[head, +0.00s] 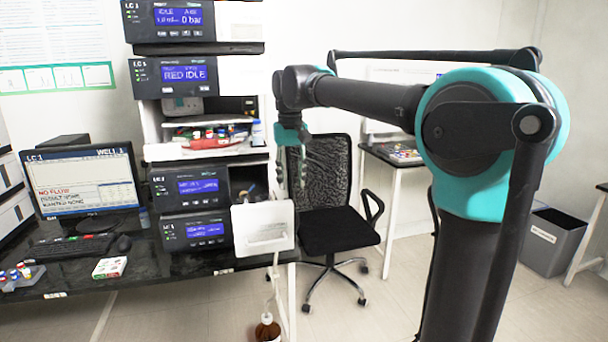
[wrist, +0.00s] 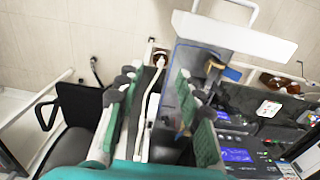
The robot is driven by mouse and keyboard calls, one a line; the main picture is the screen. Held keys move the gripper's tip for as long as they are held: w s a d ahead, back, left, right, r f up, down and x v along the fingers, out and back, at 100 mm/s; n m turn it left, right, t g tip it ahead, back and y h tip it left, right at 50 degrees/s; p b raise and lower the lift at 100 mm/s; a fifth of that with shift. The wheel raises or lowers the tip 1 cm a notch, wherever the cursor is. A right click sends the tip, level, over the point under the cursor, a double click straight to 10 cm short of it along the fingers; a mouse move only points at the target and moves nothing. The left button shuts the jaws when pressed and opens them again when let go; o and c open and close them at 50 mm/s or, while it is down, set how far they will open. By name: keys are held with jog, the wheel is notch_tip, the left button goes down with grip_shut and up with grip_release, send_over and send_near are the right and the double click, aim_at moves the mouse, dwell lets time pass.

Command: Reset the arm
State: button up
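My gripper (head: 302,180) hangs in front of the black office chair, just right of the instrument stack, with its fingers pointing down. In the wrist view my gripper (wrist: 157,78) shows two green and grey fingers spread apart. No object is seen held between them. My arm reaches across from the right with its elbow raised. The fingers look close to the stack's right side, but I cannot tell the exact gap.
A white panel (head: 262,228) stands open at the stack's lower right. The black chair (head: 325,215) is behind my gripper. A brown bottle (head: 268,328) stands on the floor. A monitor (head: 85,182) and a vial rack (head: 20,277) are on the left bench.

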jog(key=s+d+f+m+t, duration=0.1)
jog(key=s+d+f, duration=0.2)
jog(key=d+f, duration=0.5)
jog(key=s+d+f+m+t, duration=0.1)
jog(key=s+d+f, duration=0.1)
jog(key=d+f, duration=0.55)
jog(key=s+d+f+t, duration=0.1)
jog(key=s+d+f, duration=0.2)
jog(key=s+f, duration=0.4)
jog(key=s+d+f+m+t, duration=0.1)
jog(key=s+d+f, duration=0.3)
jog(key=s+f, duration=0.3)
notch_tip(320, 180, down, 3)
jog(key=shift+s, duration=0.15)
dwell(0.5)
